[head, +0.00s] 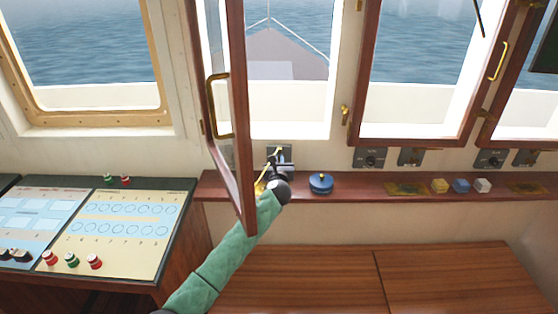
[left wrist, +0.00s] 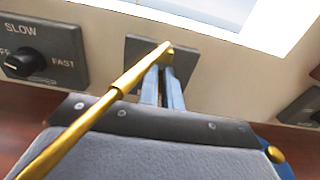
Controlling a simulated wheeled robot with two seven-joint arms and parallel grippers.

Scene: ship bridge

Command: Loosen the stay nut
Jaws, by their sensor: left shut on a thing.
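A brass stay rod (left wrist: 92,118) runs diagonally across the left wrist view, from the lower left up to a small brass nut (left wrist: 167,49) in front of a dark wall plate. My left gripper (left wrist: 163,72) has its two blue fingers closed together at that nut, at the rod's upper end. In the head view, my left gripper (head: 280,167) is at the wall plate (head: 271,153) above the wooden ledge, just right of the open window sash (head: 240,130). The gripper partly hides the nut there. My right gripper is not in view.
The sash with its brass handle (head: 214,106) stands open close to my left arm. A blue round object (head: 320,184) sits on the ledge (head: 370,190) just right of the gripper. Small blocks (head: 461,186) lie further right. A control console (head: 120,225) stands at left.

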